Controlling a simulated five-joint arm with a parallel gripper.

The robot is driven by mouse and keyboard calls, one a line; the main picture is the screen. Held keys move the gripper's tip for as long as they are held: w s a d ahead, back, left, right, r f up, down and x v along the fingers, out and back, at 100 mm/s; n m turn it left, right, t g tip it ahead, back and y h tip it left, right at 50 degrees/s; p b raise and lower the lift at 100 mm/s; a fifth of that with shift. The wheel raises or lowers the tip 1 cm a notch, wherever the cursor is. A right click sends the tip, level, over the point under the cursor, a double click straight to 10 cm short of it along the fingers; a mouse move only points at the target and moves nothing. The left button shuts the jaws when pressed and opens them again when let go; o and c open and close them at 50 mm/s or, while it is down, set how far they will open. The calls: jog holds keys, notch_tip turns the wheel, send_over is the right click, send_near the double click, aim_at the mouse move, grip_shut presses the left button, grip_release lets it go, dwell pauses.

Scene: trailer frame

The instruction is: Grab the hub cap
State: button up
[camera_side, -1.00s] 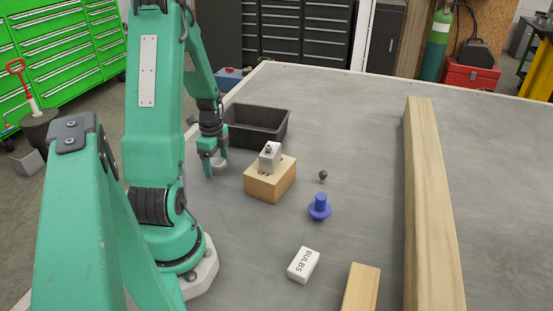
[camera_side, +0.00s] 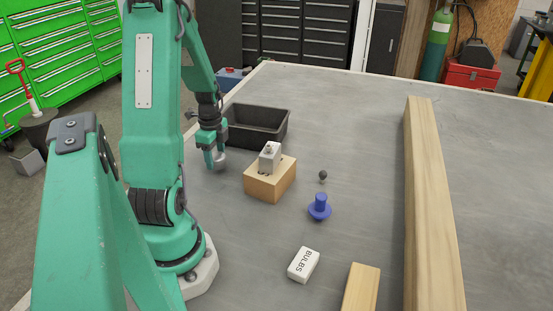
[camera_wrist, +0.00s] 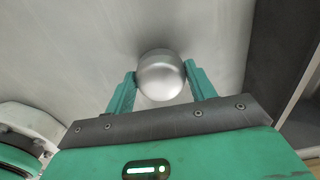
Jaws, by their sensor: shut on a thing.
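The hub cap (camera_wrist: 161,75) is a round, shiny silver dome between the two green fingers in the wrist view. In the side view it is a small pale grey shape (camera_side: 220,160) at the fingertips, partly hidden by them. My gripper (camera_side: 215,163) is shut on the hub cap, with a finger against each side of it. In the wrist view my gripper (camera_wrist: 161,82) shows both fingers touching its edges. It appears held slightly above the grey table; the exact gap is hard to tell.
A black open bin (camera_side: 262,125) stands just behind my gripper. A blue knob (camera_side: 319,206), a small dark ball (camera_side: 323,175), a white BULBS box (camera_side: 303,265) and a long beam (camera_side: 428,200) lie further right.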

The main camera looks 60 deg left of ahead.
aim_at(216, 155)
jog(key=shift+r, duration=3.95)
